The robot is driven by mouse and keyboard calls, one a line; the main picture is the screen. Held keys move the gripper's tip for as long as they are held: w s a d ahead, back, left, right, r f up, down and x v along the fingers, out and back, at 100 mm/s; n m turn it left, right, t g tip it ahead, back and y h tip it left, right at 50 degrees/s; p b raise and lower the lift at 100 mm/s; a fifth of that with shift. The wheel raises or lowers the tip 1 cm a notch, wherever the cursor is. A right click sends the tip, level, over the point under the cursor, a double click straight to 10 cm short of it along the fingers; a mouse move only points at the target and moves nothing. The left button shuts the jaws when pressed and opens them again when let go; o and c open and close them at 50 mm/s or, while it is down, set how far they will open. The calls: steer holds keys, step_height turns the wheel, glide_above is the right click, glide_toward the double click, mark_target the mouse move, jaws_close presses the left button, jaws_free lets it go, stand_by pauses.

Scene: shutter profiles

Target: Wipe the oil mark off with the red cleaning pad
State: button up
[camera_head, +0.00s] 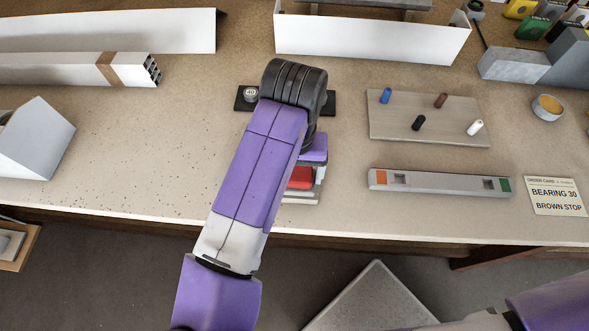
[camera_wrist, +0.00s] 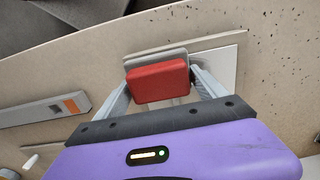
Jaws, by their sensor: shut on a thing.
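The red cleaning pad (camera_head: 299,178) is near the table's front edge, partly covered by my arm in the head view. In the wrist view the red pad (camera_wrist: 158,82) sits between the two grey fingers of my gripper (camera_wrist: 161,80), which is shut on it. A grey layer (camera_wrist: 150,55) shows just behind the pad, over a pale flat plate (camera_wrist: 222,58). I cannot tell whether the pad touches the plate. No oil mark can be made out in either view; the area under the pad is hidden.
A grey bar (camera_head: 440,183) with orange and green ends lies to the right, below a peg board (camera_head: 455,125). An order card (camera_head: 556,196) is at the far right. White profiles (camera_head: 370,38) lie at the back. Dark specks dot the table at left.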

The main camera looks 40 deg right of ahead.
steer(key=shift+f+b, duration=0.3)
steer(key=shift+f, duration=0.15)
stand_by(0.3)
steer(key=shift+w+a+r, duration=0.15)
steer(key=shift+w+a, duration=0.9)
steer(key=shift+w+a, duration=1.05)
steer(key=shift+a, duration=0.05)
steer(key=shift+f, duration=0.2)
steer(key=shift+w+a, duration=0.1)
